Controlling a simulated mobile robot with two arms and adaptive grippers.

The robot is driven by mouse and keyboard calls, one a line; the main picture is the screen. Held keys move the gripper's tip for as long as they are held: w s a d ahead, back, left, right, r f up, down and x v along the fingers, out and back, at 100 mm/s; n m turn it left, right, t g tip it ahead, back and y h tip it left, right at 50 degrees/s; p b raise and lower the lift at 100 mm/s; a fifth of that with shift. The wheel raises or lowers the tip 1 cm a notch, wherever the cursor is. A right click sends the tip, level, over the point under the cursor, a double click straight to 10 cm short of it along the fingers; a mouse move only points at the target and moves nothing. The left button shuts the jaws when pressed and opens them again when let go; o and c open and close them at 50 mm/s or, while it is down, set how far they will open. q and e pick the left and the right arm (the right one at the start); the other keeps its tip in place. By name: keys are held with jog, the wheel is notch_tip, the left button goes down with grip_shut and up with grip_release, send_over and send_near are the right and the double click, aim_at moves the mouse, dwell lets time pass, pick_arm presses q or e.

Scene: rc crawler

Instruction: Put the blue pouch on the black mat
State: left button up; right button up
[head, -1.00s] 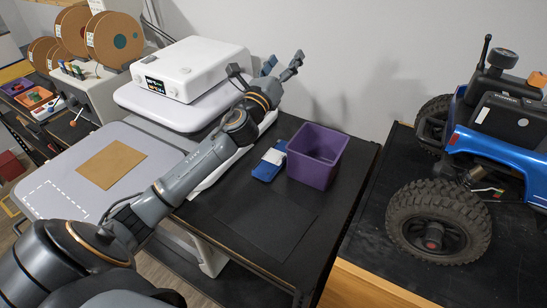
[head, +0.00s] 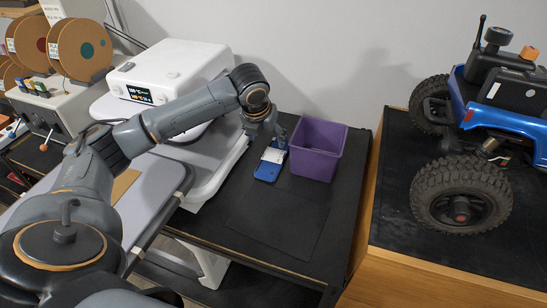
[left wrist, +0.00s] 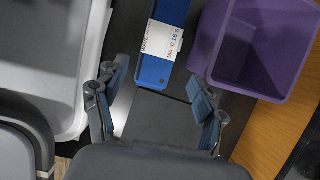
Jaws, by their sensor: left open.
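The blue pouch (head: 267,172) with a white label lies on the dark bench top, just left of the purple bin. It also shows in the left wrist view (left wrist: 153,71), label up. The black mat (head: 278,224) lies flat and bare in front of the pouch, toward me. My left gripper (head: 273,143) is above the far part of the pouch, pointing down. In the left wrist view my left gripper (left wrist: 157,92) is open and empty, its fingers apart on either side below the pouch's near end. My right gripper is not in view.
The purple bin (head: 318,150) stands close to the right of the pouch. A white machine (head: 167,69) with a display stands at the left. A blue crawler truck (head: 480,140) sits on the wooden bench at the right.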

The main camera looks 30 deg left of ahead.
pick_arm(q)
send_over(274, 155)
jog(key=s, duration=0.3)
jog(key=f, duration=0.4)
jog(key=f+p, duration=0.1)
jog(key=f, duration=0.1)
jog(key=shift+d, duration=0.25)
jog(key=p+x, duration=0.1)
jog(key=x, duration=0.3)
jog(key=shift+w+f+p, duration=0.25)
jog(key=shift+w+p, duration=0.15)
jog(key=shift+w, duration=0.1)
jog(key=shift+f, duration=0.25)
jog(key=shift+c, duration=0.8)
jog(key=c, duration=0.7)
jog(key=shift+c, duration=0.2)
